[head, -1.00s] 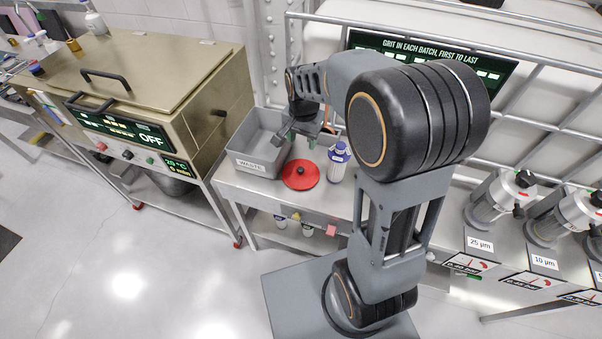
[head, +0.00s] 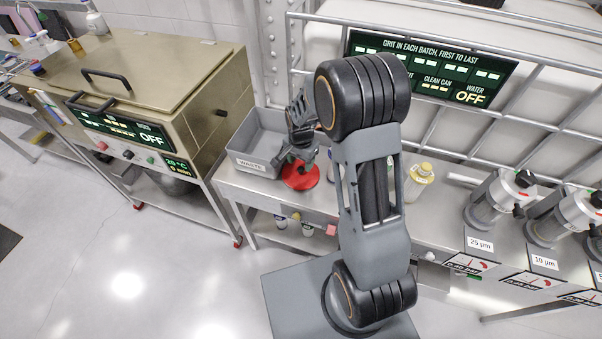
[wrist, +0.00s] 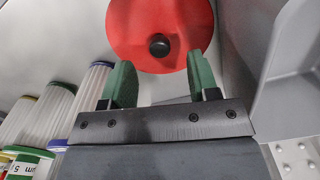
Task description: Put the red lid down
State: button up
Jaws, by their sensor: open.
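The red lid (head: 311,180) lies on the steel bench, just right of the grey waste bin. It is a round disc, and its black knob shows in the wrist view (wrist: 160,46). My gripper (head: 291,157) is over the lid and hides part of it in the head view. In the wrist view the two green fingers (wrist: 161,72) are apart with nothing between them. The knob lies ahead of the fingertips, roughly centred between them. How high the fingertips are above the lid I cannot tell exactly.
The grey waste bin (head: 247,148) stands close on the lid's left; its wall is at the right in the wrist view (wrist: 285,75). Several capped containers (wrist: 45,110) stand on the other side. A yellow-capped bottle (head: 419,182) stands right of my arm.

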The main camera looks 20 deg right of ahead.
aim_at(301, 168)
jog(key=shift+f, duration=1.9)
grip_shut()
